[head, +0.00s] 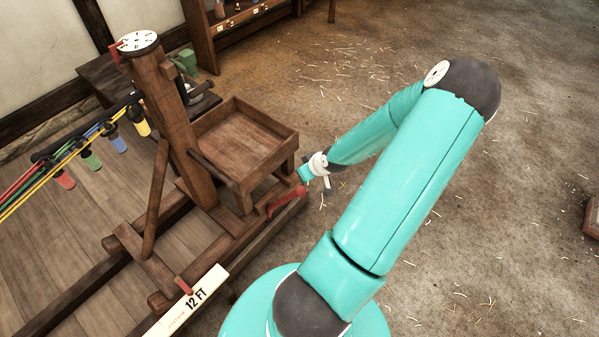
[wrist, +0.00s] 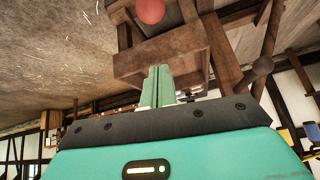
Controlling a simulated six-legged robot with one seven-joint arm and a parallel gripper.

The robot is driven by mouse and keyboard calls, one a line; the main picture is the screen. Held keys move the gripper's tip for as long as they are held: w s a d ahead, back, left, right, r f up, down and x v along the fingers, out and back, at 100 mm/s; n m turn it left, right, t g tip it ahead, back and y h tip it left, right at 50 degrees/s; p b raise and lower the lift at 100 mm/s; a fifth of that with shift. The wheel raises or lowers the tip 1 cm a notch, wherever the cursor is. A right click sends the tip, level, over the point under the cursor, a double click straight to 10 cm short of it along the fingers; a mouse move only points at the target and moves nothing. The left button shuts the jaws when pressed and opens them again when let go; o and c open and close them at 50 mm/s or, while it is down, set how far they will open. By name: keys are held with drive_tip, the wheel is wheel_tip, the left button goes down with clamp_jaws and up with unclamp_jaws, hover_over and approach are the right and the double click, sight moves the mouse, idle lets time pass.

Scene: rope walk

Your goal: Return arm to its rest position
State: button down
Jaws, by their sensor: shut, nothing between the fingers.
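My arm bends over and reaches down to the left in the head view, from my teal base. My gripper (head: 305,173) is at its far end, close to the right side of a wooden tray stand and just above a red handle (head: 287,201). Whether it touches either cannot be told. In the wrist view my gripper (wrist: 157,87) shows its two pale green fingers together, with nothing between them. A round red knob (wrist: 150,11) shows beyond the fingers, against dark wood.
The wooden tray (head: 245,145) is empty and stands beside a thick post (head: 170,115). Coloured ropes (head: 60,170) run to the left. A white "12 FT" board (head: 190,302) lies near my base. The straw-strewn floor (head: 520,190) at right is mostly clear.

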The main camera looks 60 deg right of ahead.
drive_tip(key=shift+r, duration=0.2)
idle(0.6)
drive_tip(key=w+a+r+n+g+h, duration=0.15)
drive_tip(key=w+a+r, duration=0.25)
drive_tip(key=a+r, duration=0.6)
drive_tip(key=w+a+r+n+g+h, duration=0.1)
drive_tip(key=w+a+r+g, duration=0.25)
drive_tip(key=a+r, duration=0.65)
drive_tip(key=s+a+r+t+y, duration=0.1)
drive_tip(key=s+a+r+y, duration=0.1)
drive_tip(key=a+r, duration=0.6)
drive_tip(key=s+a+r+t+y, duration=0.2)
drive_tip(key=s+a+r, duration=0.3)
drive_tip(key=a+r, duration=0.4)
drive_tip(key=a+n, duration=0.1)
drive_tip(key=a, duration=0.1)
drive_tip(key=shift+s+a+r+t, duration=0.15)
drive_tip(key=shift+s+a+t, duration=0.15)
drive_tip(key=shift+a, duration=0.1)
